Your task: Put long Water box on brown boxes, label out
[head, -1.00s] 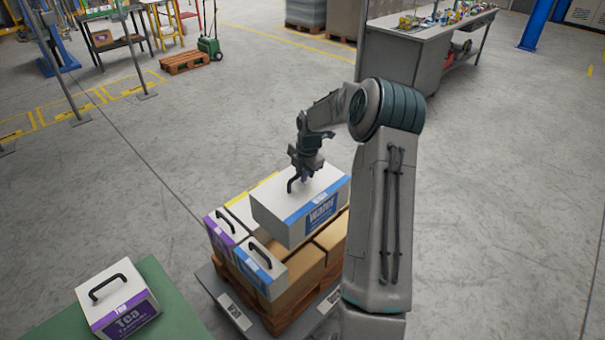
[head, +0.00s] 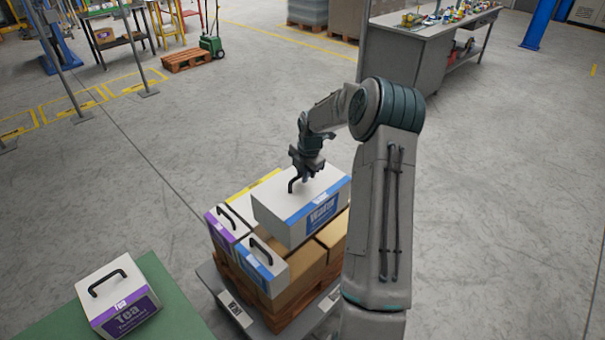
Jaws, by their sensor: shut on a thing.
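The long Water box (head: 290,212) is white with a blue band and a blue "Water" label on the side facing the lower right. My gripper (head: 303,178) is shut on its black handle. The box is over the brown boxes (head: 300,272), beside the smaller boxes. I cannot tell whether it touches the brown boxes or hangs just above them. The brown boxes are stacked on a wooden pallet (head: 288,318). My arm hides part of the stack's right side.
A small white box with a blue band (head: 262,262), a purple-banded box (head: 227,226) and a yellow-edged box (head: 255,190) stand on the stack's left. A Tea box (head: 118,297) sits on a green surface (head: 172,318) at lower left. Open floor lies to the right.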

